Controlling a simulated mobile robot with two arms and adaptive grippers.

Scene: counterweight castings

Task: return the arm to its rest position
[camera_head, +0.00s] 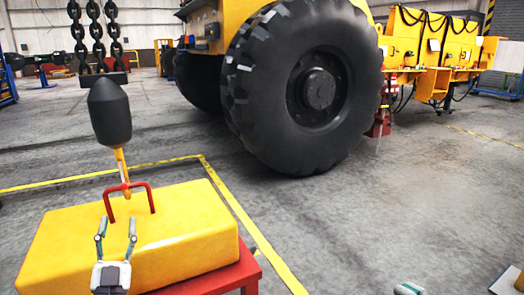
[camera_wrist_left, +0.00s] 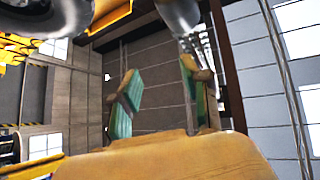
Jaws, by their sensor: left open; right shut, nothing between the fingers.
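My left gripper (camera_head: 118,222) is open and empty, in front of the yellow casting's near side. In the left wrist view its two green-padded fingers (camera_wrist_left: 158,100) stand apart with nothing between them. The yellow block casting (camera_head: 65,235) rests on a red stand (camera_head: 250,272). My right gripper (camera_head: 408,289) barely shows at the bottom edge.
A black hook block (camera_head: 110,112) hangs above the casting, below heavy chains (camera_head: 97,30). A large black wheel (camera_head: 315,90) of a yellow machine stands behind. Yellow floor lines (camera_head: 245,222) run around the stand.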

